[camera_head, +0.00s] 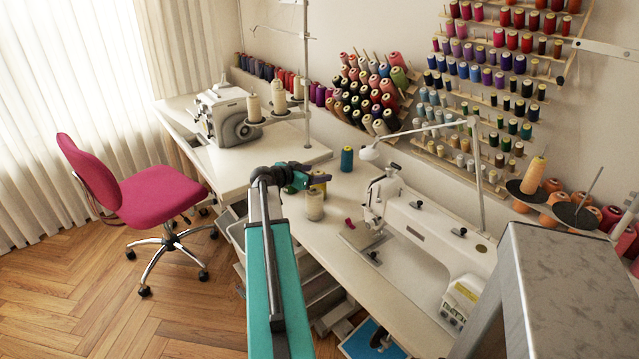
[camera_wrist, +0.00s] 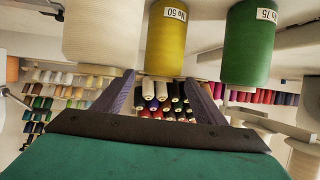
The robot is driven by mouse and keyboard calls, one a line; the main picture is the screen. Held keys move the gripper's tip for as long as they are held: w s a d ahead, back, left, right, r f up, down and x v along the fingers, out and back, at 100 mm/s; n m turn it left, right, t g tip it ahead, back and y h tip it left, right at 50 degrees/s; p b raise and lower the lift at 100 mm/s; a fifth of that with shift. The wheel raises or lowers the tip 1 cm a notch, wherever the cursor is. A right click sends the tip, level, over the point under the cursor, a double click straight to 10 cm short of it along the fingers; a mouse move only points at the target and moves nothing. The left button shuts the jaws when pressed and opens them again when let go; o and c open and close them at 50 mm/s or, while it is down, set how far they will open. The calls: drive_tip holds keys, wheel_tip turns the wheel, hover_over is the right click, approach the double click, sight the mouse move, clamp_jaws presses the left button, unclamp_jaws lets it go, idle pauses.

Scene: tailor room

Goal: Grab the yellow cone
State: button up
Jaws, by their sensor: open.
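The yellow cone (camera_wrist: 166,42), labelled "No 50", stands between a cream cone (camera_wrist: 103,32) and a green cone (camera_wrist: 249,45) in the wrist view, which looks upside down. My gripper (camera_wrist: 160,80) is open, with its two dark fingers pointing at the yellow cone and nothing held between them. In the head view my gripper (camera_head: 328,176) is above the table by the cones. It partly hides the yellow cone (camera_head: 319,185); the cream cone (camera_head: 315,205) stands in front. Whether the fingers reach around the yellow cone is unclear.
A white sewing machine (camera_head: 430,235) is to the right, another machine (camera_head: 225,115) to the back left. A pink chair (camera_head: 150,195) stands left. Thread racks (camera_head: 490,85) cover the wall.

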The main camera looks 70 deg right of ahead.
drive_tip(key=shift+x, duration=1.2)
drive_tip(key=c, duration=1.6)
drive_tip(key=shift+o, duration=0.2)
drive_tip(key=shift+r, duration=0.15)
wheel_tip(320, 180, up, 10)
drive_tip(key=b, duration=0.1)
